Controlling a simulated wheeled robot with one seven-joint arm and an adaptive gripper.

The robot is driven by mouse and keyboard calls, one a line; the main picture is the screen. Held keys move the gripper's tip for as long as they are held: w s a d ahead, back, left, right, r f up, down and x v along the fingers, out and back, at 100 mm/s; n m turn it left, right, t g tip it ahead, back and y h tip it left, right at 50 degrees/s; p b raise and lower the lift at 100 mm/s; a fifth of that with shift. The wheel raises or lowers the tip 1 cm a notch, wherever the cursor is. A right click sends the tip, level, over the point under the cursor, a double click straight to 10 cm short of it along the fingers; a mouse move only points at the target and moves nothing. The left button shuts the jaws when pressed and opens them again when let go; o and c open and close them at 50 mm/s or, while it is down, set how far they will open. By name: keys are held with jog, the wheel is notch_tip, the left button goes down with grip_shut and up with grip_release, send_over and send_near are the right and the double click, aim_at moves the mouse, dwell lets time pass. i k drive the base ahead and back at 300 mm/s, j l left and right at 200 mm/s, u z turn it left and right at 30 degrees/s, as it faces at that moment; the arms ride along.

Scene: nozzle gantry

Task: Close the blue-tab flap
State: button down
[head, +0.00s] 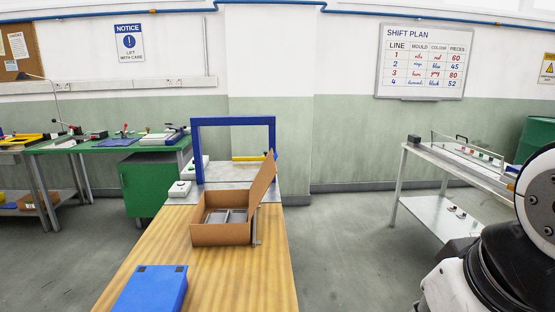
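An open cardboard box (222,235) stands on the wooden tabletop (240,285), with grey compartments or items inside (225,216). One tall flap (264,182) is raised on the box's right side and leans outward to the right. A small bluish spot shows at the flap's upper tip, too small to tell whether it is the blue tab. A thin grey post stands beside the box's right side, below the flap. My gripper is not in view; only part of my arm shows at the lower right.
A blue gantry frame (233,121) stands behind the box over a grey plate. A blue block (150,290) with dark patches lies at the table's front. A white switch box (180,189) sits left of the gantry. Bare wood lies between block and box; floor is open to the right.

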aim_at(266, 173)
jog(key=i+l, duration=0.1)
jog(key=l, duration=0.85)
jog(key=l+u, duration=0.1)
jog(key=l, duration=0.8)
jog(key=i+l, duration=0.75)
jog(key=i+j, duration=0.25)
jog(key=i, duration=0.15)
jog(key=i+j+u, duration=0.1)
jog(key=i+j, duration=0.15)
jog(key=i, duration=0.2)
jog(key=i+j, duration=0.2)
jog(key=i, duration=0.25)
jog(key=k+u, duration=0.05)
